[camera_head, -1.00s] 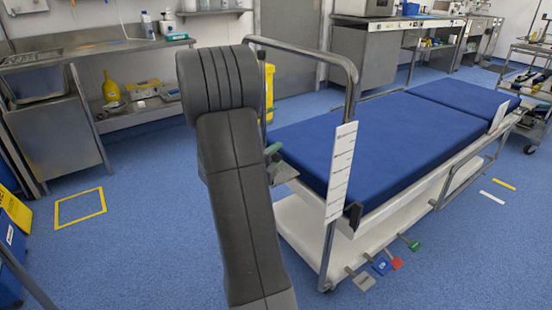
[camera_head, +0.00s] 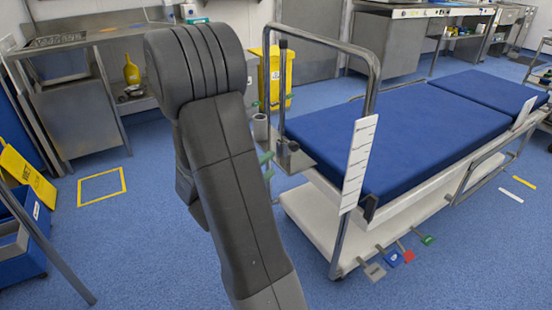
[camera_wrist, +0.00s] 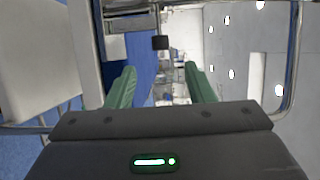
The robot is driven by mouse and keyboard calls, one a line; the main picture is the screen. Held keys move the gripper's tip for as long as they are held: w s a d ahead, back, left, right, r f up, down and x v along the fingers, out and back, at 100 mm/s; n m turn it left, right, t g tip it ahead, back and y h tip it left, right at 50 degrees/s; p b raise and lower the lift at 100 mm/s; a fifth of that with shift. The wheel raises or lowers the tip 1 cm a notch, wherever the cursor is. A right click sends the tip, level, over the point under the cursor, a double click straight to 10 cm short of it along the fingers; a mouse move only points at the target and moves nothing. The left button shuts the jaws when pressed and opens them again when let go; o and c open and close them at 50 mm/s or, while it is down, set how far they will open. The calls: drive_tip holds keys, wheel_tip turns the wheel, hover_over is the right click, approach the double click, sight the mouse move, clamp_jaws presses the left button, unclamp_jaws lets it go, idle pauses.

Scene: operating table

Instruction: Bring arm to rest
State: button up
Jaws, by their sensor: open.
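My gripper (camera_wrist: 161,88) shows in the wrist view with its two green fingers well apart. Nothing is between them. The wrist view is turned on its side, with the blue floor at the left and the ceiling lights at the right. In the head view my dark grey arm stands folded up in front of the operating table, and only small green tips of the gripper show behind its right side.
The operating table (camera_head: 400,135) with its blue mattress stands right of my arm. Its metal end rail (camera_head: 375,75) rises close by. A yellow bin (camera_head: 275,75) stands behind. A steel bench (camera_head: 75,120) is at the left. Blue floor is open at the left.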

sight(296, 149)
drive_tip(key=shift+s+a, duration=0.2)
drive_tip(key=shift+s, duration=0.2)
drive_tip(key=b+x, duration=0.2)
drive_tip(key=x, duration=1.1)
drive_tip(key=shift+w+d, duration=0.2)
drive_tip(key=shift+d, duration=0.1)
drive_tip(key=shift+s+d, duration=0.1)
drive_tip(key=shift+d, duration=0.1)
drive_tip(key=shift+s+d, duration=0.25)
drive_tip(key=shift+s, duration=0.2)
